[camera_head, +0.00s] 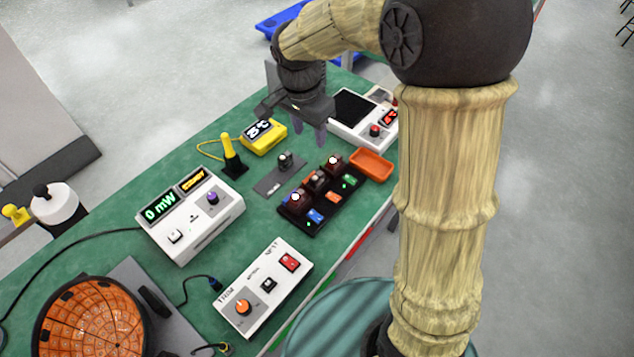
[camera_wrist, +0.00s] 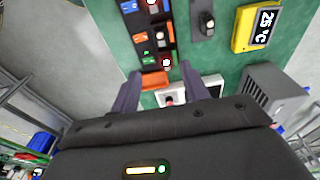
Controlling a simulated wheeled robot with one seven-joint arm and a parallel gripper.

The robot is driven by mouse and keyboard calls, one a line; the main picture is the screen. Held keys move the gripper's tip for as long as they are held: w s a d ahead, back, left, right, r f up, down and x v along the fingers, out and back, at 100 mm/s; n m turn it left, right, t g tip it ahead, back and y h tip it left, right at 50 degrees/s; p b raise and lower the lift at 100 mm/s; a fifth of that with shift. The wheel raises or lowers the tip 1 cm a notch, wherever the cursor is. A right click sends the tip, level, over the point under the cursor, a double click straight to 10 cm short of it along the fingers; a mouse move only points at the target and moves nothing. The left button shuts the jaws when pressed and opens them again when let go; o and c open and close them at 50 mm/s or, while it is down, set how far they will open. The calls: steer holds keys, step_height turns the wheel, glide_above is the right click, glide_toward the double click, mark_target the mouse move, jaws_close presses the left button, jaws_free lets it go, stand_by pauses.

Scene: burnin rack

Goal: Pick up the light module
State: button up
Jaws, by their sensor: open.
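Several small dark modules with bright round tops sit on a black rack (camera_head: 311,223) on the green bench, beside blue, orange and green tags. The rack also shows in the wrist view (camera_wrist: 139,22). A grey plate with a small dark module (camera_head: 285,160) lies just left of the rack; that module also shows in the wrist view (camera_wrist: 207,22). I cannot tell which of these is the light module. My gripper (camera_head: 308,126) is open and empty, above the bench beyond the rack. Its fingers point down, apart from the modules, and also show in the wrist view (camera_wrist: 159,84).
An orange tray (camera_head: 371,165) lies right of the rack. A white instrument (camera_head: 350,124) stands behind it near my gripper. A yellow 25 °C meter (camera_head: 263,138) stands left of my gripper. White power meter (camera_head: 190,216) and switch box (camera_head: 263,285) stand nearer.

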glide_above(317, 175)
steer(key=s, duration=0.1)
steer(key=f, duration=1.2)
steer(key=shift+a+f, duration=0.1)
steer(key=shift+a, duration=0.3)
steer(key=shift+w+d+f, duration=0.15)
steer(key=shift+w+f, duration=0.05)
steer(key=shift+f, duration=1.1)
steer(key=shift+w+d+f, duration=0.15)
steer(key=shift+f, duration=1.1)
jaws_close()
steer(key=shift+r, duration=0.15)
step_height(317, 175, up, 10)
